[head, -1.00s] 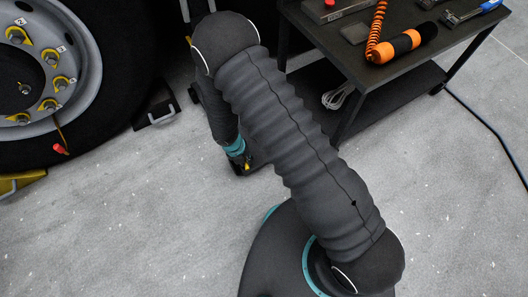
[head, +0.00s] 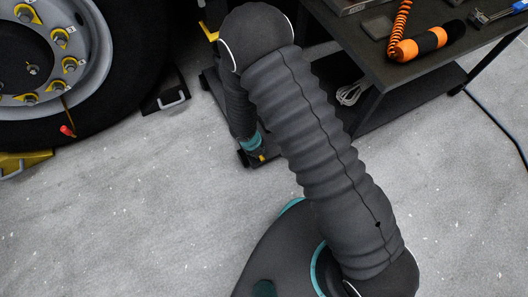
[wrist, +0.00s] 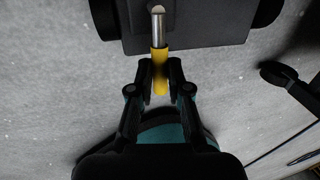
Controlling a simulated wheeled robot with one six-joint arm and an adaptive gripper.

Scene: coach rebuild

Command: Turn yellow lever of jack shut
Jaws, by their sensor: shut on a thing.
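In the wrist view the jack (wrist: 200,30) is a dark grey block with black wheels at its sides. A bright metal rod with a yellow lever (wrist: 160,57) sticks out of it towards me. My gripper (wrist: 161,68) is shut on the yellow lever, one dark finger on each side of it. In the head view my arm hides most of the jack, and only dark parts of its frame (head: 210,88) show beside the arm. My gripper is mostly hidden there, below the teal ring of my wrist.
A large truck wheel (head: 95,75) with yellow nut markers stands at the left, with a black chock (head: 165,95) beside it. A dark table (head: 385,72) with an orange-and-black tool (head: 425,42) stands at the right. The grey floor in front is clear.

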